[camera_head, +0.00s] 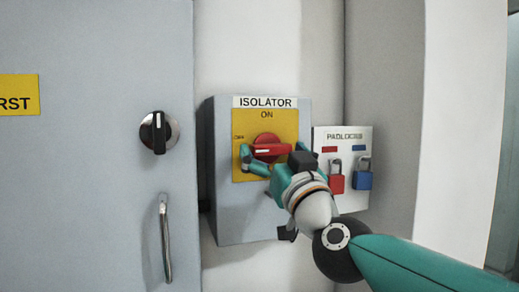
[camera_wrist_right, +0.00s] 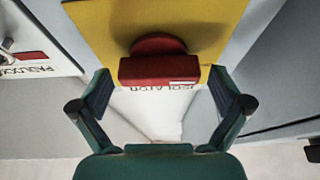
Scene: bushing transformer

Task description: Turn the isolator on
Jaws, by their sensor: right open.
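The isolator (camera_head: 228,215) is a grey box on the wall with a yellow plate (camera_head: 285,125) marked ON at the top and OFF at the left. Its red rotary handle (camera_head: 268,148) lies horizontal, with its white mark at the left end, toward OFF. My right gripper (camera_head: 274,154) is open in front of the handle, its teal fingers at either end of it. In the right wrist view the red handle (camera_wrist_right: 158,70) appears between and slightly beyond the open fingertips (camera_wrist_right: 161,80); I cannot tell whether they touch it. My left gripper is not in view.
A white padlock board (camera_head: 349,145) with a red padlock (camera_head: 336,181) and a blue padlock (camera_head: 363,178) hangs just right of the isolator. A grey cabinet door (camera_head: 90,200) with a black knob (camera_head: 159,132) and a metal handle (camera_head: 166,240) stands at the left.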

